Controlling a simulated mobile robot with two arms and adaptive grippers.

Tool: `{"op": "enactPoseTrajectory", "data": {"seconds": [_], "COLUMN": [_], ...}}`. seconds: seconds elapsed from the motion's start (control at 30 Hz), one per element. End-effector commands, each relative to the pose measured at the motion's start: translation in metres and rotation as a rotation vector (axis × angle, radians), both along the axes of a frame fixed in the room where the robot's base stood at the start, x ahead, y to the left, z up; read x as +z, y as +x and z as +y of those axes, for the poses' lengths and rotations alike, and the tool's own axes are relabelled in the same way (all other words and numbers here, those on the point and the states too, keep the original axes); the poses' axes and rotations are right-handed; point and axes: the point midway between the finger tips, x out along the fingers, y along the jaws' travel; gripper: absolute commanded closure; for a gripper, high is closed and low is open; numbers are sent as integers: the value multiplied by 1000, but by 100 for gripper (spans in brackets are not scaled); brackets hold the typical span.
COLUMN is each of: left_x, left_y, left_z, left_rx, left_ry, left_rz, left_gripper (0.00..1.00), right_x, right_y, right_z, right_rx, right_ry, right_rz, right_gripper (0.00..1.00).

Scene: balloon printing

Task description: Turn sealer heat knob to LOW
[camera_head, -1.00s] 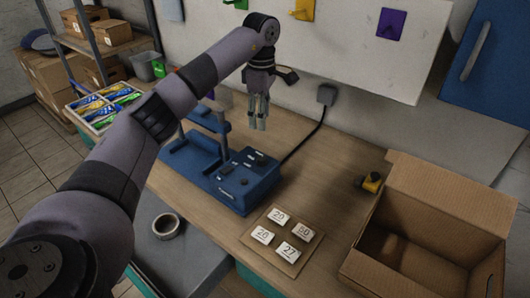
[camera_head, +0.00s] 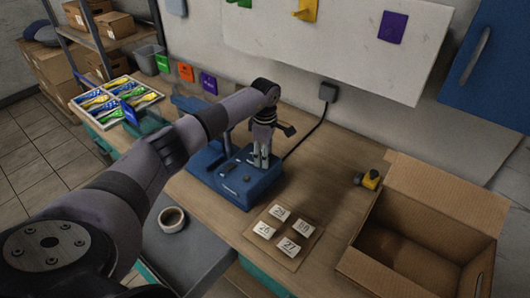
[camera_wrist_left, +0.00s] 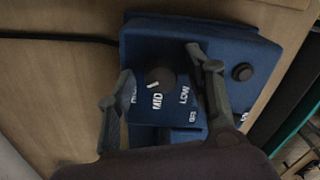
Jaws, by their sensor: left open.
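The blue sealer (camera_head: 238,190) stands on the wooden table, with small dark controls on its top. In the left wrist view its round dark heat knob (camera_wrist_left: 159,79) shows close up. The knob's white mark is on the side facing the MID label; LOW is printed to the right and HIGH, partly covered, to the left. My left gripper (camera_head: 260,163) points down over the control panel. In the wrist view its two fingers (camera_wrist_left: 160,62) are open, one on each side of the knob, with visible gaps. I cannot tell the fingertip height exactly. My right gripper is not in view.
A second black knob or button (camera_wrist_left: 242,72) sits right of the right finger. A black cable (camera_head: 306,139) runs from the sealer to a wall box.

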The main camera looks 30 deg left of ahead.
Motion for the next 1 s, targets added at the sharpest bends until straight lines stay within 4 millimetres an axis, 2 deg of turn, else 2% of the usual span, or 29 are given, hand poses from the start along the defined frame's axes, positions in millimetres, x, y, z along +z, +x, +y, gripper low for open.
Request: {"op": "enactPoseTrajectory", "data": {"seconds": [0.17,0.83,1.0], "left_x": [0,1,1], "left_y": [0,0,0], "left_z": [0,0,0], "left_rx": [0,1,5], "left_ry": [0,0,0], "left_rz": [0,0,0], "left_gripper": [53,98,100], "right_x": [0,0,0], "right_y": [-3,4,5], "right_z": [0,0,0], "right_rx": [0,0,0], "right_ry": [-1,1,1], "right_rz": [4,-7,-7], "right_gripper": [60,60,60]}}
